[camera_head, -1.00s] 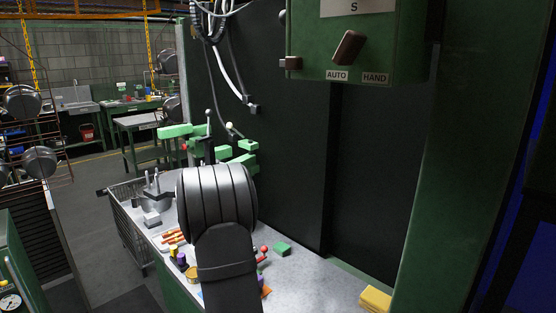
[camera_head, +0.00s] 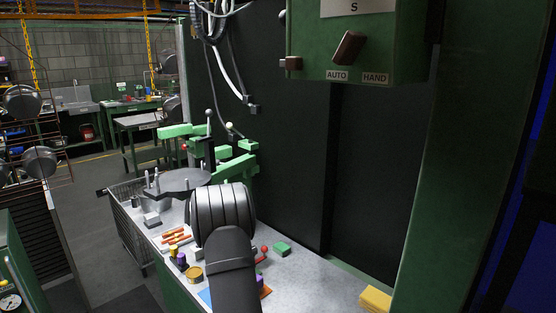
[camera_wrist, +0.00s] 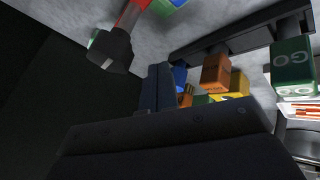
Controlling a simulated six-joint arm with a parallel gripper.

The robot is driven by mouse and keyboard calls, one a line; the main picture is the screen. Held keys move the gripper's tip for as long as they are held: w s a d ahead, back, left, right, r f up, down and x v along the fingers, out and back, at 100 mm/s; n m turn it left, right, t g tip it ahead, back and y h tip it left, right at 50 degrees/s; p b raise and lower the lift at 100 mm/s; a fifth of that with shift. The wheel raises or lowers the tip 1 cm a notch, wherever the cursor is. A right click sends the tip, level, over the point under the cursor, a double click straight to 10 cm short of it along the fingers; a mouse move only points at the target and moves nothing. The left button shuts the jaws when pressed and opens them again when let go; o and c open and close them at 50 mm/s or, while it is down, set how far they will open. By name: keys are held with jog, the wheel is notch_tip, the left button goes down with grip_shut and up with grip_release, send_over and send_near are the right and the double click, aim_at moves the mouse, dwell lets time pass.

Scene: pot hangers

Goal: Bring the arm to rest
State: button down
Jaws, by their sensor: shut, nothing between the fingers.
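My gripper (camera_wrist: 158,88) shows in the wrist view as dark fingers closed together, with nothing held between them. In the head view my ribbed arm link stands over the workbench (camera_head: 315,283) and hides the gripper. In the wrist view, the fingertips appear close to several coloured blocks, including an orange-brown block (camera_wrist: 215,73) and a green block (camera_wrist: 292,66) marked GO. I cannot tell if they touch.
A dark round plate (camera_head: 180,181) and green fixtures (camera_head: 232,165) stand behind my arm. A green control box (camera_head: 358,45) hangs above right.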

jog(key=shift+w+d+m+h, duration=0.25)
jog(key=shift+w+m+h, duration=0.05)
jog(key=shift+m, duration=0.5)
jog(key=shift+s+a+n, duration=0.1)
jog(key=shift+s+n, duration=0.1)
jog(key=shift+n, duration=0.3)
jog(key=c, duration=1.7)
grip_release()
jog(key=shift+r, duration=0.15)
jog(key=o, duration=1.7)
jog(key=s+d+r+m+y, duration=0.1)
jog(key=s+d+r+m, duration=0.1)
jog(key=r, duration=0.4)
jog(key=s+d+r+m+g+y, duration=0.1)
jog(key=s+d+r+m, duration=0.1)
jog(key=r, duration=0.3)
jog(key=shift+s+d+r+m, duration=0.2)
jog(key=shift+s+r+m, duration=0.2)
jog(key=shift+m, duration=0.4)
jog(key=s+d+r+m+y, duration=0.2)
jog(key=s+r+m+y, duration=0.3)
jog(key=s+r, duration=0.6)
jog(key=w+a+f+h, duration=0.1)
jog(key=w+f, duration=0.5)
jog(key=f, duration=0.1)
jog(key=shift+f+m, duration=0.25)
jog(key=shift+m, duration=0.05)
jog(key=shift+r, duration=0.1)
